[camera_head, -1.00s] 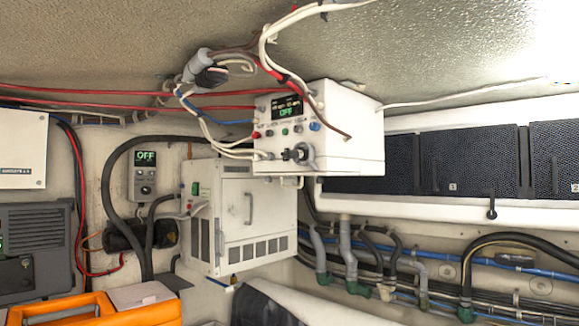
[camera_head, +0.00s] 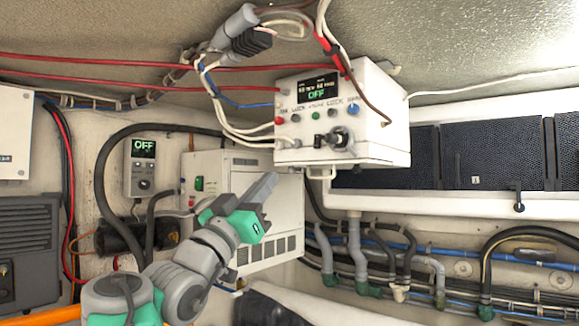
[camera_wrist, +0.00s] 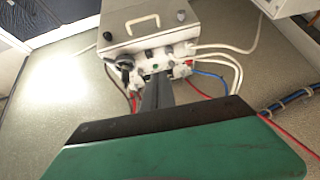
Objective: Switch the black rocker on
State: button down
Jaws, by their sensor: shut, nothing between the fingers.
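A white control box (camera_head: 365,120) hangs under the ceiling, its small display reading OFF. Its front carries a red button, a green one, a blue one and dark ones. A small black control (camera_head: 317,141), possibly the black rocker, sits low on the front beside a round grey-and-black connector (camera_head: 338,141); its position is too small to tell. My gripper (camera_head: 270,178) is shut and empty, below and left of the box front, pointing up toward it. In the wrist view, my gripper's fingers (camera_wrist: 157,90) point at the box's front (camera_wrist: 155,65), partly covering it; contact is not visible.
White and red cables (camera_head: 225,125) run into the box's left side. A small grey unit (camera_head: 141,165), also reading OFF, is on the wall at left. A vented white cabinet (camera_head: 235,170) stands behind my gripper. Black panels and pipes line the right.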

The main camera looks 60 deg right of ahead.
jog(key=s+r+m+g, duration=0.1)
jog(key=g, duration=0.1)
jog(key=p, duration=0.5)
send_near(316, 142)
notch_tip(316, 142, up, 5)
jog(key=d, duration=0.1)
jog(key=d+p, duration=0.1)
jog(key=d+f, duration=0.1)
jog(key=d, duration=0.1)
jog(key=shift+s+d+f, duration=0.1)
jog(key=shift+s+d, duration=0.05)
jog(key=shift+s, duration=0.25)
jog(key=shift+s+d+f, duration=0.1)
jog(key=shift+d, duration=0.1)
